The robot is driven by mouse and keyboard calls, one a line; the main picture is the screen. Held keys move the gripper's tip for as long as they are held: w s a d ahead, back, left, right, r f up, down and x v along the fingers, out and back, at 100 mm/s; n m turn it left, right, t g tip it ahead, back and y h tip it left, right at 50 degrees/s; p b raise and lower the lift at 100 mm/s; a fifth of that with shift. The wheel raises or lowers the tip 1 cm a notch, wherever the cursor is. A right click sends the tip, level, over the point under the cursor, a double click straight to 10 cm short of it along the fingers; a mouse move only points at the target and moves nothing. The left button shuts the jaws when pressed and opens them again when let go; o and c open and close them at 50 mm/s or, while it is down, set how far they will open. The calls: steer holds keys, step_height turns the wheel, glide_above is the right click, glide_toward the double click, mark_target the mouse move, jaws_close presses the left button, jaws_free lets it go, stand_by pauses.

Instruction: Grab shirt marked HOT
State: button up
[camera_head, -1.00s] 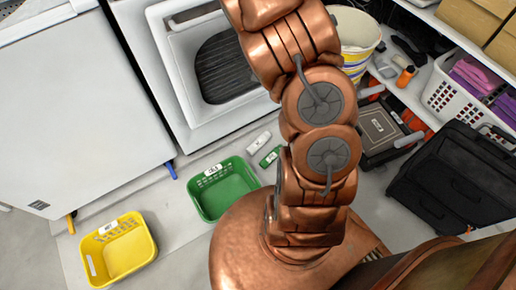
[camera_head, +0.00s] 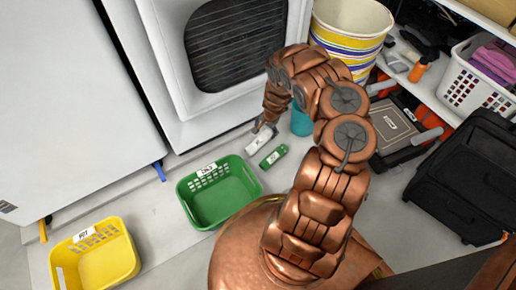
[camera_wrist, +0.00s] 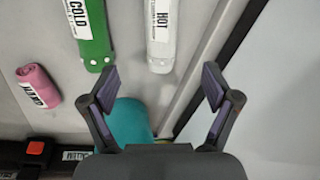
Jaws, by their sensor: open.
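The white rolled shirt marked HOT (camera_wrist: 161,40) lies on the floor at the top middle of the wrist view. In the head view this white roll (camera_head: 258,140) is in front of the white appliance. My gripper (camera_wrist: 160,80) is open and empty. Its fingertips point toward the near end of the HOT roll, apart from it in the picture. In the head view my gripper (camera_head: 265,124) is just above the white roll. A green roll marked COLD (camera_wrist: 90,35) lies to the left of it in the wrist view and also shows in the head view (camera_head: 273,157).
A teal item (camera_wrist: 126,120) lies partly behind my gripper. A pink labelled roll (camera_wrist: 38,86) lies further left. A green basket (camera_head: 220,205) and a yellow basket (camera_head: 100,263) stand on the floor. The white appliance (camera_head: 180,100), a striped bucket (camera_head: 350,40) and black case (camera_head: 465,180) bound the space.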

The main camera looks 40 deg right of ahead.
steer(key=b, duration=0.2)
glide_above(259, 140)
steer(key=s, duration=0.2)
steer(key=shift+m+t, duration=0.3)
steer(key=shift+m, duration=0.1)
steer(key=f, duration=0.4)
steer(key=shift+d+f, duration=0.2)
steer(key=shift+f, duration=0.1)
steer(key=b+x, duration=0.5)
steer(key=x, duration=0.2)
steer(key=shift+a+b, duration=0.1)
steer(key=shift+b, duration=0.25)
steer(key=shift+r, duration=0.1)
steer(key=shift+c, duration=0.3)
steer(key=c, duration=1.3)
steer(key=shift+r, duration=0.1)
